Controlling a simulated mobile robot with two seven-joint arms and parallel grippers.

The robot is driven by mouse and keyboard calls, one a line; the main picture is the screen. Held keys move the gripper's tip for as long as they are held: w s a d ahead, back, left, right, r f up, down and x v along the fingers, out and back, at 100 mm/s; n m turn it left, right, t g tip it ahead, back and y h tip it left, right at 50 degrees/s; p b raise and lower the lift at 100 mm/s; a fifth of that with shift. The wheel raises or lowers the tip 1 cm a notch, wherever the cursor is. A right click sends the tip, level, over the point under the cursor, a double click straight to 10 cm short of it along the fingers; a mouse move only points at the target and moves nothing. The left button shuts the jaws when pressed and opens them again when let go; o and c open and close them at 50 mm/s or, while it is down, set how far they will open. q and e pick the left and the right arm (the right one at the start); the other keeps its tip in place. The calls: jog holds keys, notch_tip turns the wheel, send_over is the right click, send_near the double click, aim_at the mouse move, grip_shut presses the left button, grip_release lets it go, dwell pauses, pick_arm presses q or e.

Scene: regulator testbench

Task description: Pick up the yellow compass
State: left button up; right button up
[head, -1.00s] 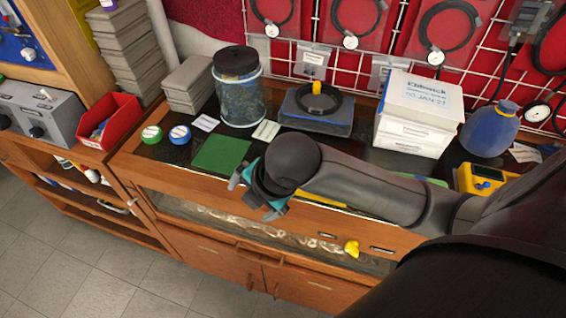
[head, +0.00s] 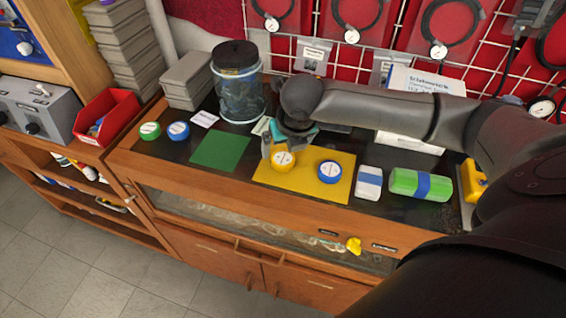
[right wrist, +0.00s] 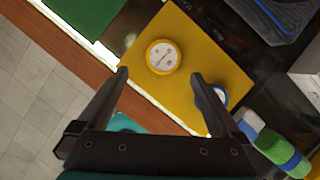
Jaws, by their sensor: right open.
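The yellow compass (head: 282,159), a small round disc with a white dial, lies on the left part of a yellow mat (head: 331,196). In the right wrist view the yellow compass (right wrist: 162,57) lies beyond my fingertips, between their lines. My right gripper (head: 279,147) is open and empty, just above and behind the compass in the head view; the wrist view shows its spread fingers (right wrist: 160,75). A blue compass (head: 328,171) lies on the same mat to the right, and one finger partly covers it in the wrist view. My left gripper is not in view.
A green mat (head: 221,151), a green disc (head: 150,131) and a blue disc (head: 178,130) lie to the left. A white-and-blue roll (head: 369,183) and a green-and-blue roll (head: 420,184) lie right of the yellow mat. A glass jar (head: 240,98) stands behind.

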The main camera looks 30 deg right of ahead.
aim_at(284, 159)
jog(key=x, duration=0.2)
jog(key=shift+w+f, duration=0.15)
jog(key=shift+f, duration=0.05)
jog(key=x, duration=0.1)
jog(key=b+x, duration=0.1)
jog(key=x, duration=0.3)
jog(key=shift+d+f+b, duration=0.1)
jog(key=shift+d+b, duration=0.25)
jog(key=shift+b, duration=0.05)
jog(key=shift+c, duration=0.4)
jog(key=c, duration=1.2)
jog(key=shift+c, duration=0.3)
jog(key=shift+r, duration=0.2)
